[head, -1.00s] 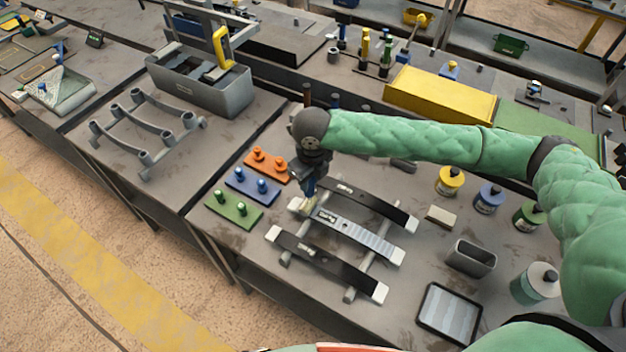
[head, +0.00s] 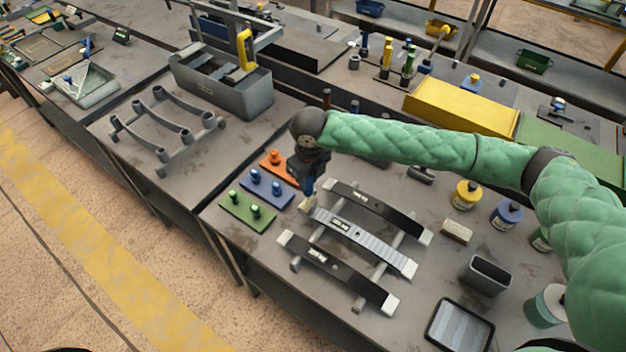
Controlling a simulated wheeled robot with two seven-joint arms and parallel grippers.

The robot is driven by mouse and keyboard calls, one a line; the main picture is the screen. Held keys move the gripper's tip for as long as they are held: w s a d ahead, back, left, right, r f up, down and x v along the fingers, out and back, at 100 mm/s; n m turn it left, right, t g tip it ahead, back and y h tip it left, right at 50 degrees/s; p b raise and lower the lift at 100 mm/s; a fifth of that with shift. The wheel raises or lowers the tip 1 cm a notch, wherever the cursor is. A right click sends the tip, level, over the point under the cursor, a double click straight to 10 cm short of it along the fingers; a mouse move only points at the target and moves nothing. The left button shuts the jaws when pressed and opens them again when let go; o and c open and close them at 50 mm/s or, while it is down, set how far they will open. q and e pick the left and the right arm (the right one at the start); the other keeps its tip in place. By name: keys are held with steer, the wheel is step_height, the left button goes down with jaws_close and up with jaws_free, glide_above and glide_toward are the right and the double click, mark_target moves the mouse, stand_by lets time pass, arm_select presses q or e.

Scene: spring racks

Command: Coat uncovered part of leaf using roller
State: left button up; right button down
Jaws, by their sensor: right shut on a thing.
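Three leaves lie side by side on a grey rack. The middle leaf (head: 378,249) is light grey and ribbed over much of its length, with a darker patch near its label. The back leaf (head: 372,207) and front leaf (head: 338,272) are black with pale ends. My right gripper (head: 310,182) points down beyond the middle leaf's left end. It is shut on the roller (head: 307,203), which has a blue handle and a pale head. The head is close to that leaf end; I cannot tell whether it touches. My left gripper is out of view.
Green (head: 247,211), blue (head: 266,187) and orange peg blocks stand left of the rack. A dark-rimmed tray (head: 459,325), a grey open holder (head: 485,276), a pale block (head: 457,231) and paint jars, including a yellow-labelled one (head: 465,195), stand to the right.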

steer(key=shift+r, duration=0.1)
steer(key=shift+r+p, duration=0.5)
steer(key=shift+r, duration=2.5)
steer(key=shift+r, duration=1.4)
